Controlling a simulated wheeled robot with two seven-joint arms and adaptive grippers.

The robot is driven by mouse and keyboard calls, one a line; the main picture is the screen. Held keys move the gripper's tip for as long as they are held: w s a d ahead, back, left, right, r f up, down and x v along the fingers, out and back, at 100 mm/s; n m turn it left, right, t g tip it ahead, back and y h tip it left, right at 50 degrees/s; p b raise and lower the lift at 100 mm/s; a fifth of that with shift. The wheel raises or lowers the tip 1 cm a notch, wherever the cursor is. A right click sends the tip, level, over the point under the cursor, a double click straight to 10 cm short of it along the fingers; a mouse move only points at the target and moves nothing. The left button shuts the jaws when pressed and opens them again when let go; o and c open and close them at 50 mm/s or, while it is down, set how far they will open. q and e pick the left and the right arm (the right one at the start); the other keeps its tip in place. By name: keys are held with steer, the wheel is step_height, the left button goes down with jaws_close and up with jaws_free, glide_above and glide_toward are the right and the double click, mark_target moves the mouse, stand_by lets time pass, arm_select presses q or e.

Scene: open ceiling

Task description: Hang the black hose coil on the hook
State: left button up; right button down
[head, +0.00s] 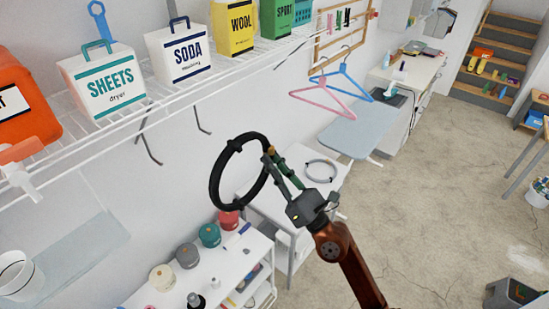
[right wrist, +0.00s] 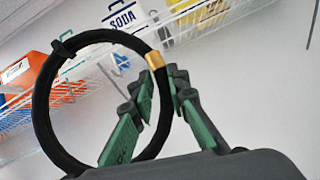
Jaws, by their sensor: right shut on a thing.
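The black hose coil (head: 214,181) is a ring with a brass-coloured fitting, held up in the air in front of the white wall. My right gripper (head: 273,160) is shut on the right side of its ring. In the right wrist view, the coil (right wrist: 42,115) passes between the green-padded fingers (right wrist: 163,88), with the brass fitting just above them. Dark hooks hang below the wire shelf: one at the left (head: 148,142) and one beside it (head: 201,118). The coil is apart from both, to their lower right. My left gripper is not in view.
The wire shelf (head: 150,112) holds several boxes and an orange container (head: 25,105). Pink (head: 322,103) and blue hangers hang right of the coil. A grey coil (head: 321,170) lies on a white table behind my gripper. Jars stand on a low white unit (head: 215,285).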

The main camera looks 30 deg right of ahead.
steer(key=shift+d+r, duration=0.2)
steer(key=w+a+f+b, duration=0.1)
steer(key=w+a, duration=0.3)
steer(key=w, duration=0.8)
steer(key=shift+w+a+f, duration=0.35)
steer(key=shift+a+f, duration=0.05)
steer(key=shift+f, duration=0.2)
stand_by(0.7)
stand_by(0.5)
steer(key=c, duration=1.9)
jaws_free()
steer(key=shift+w, duration=0.15)
steer(key=shift+o, duration=0.5)
steer(key=shift+f, duration=0.1)
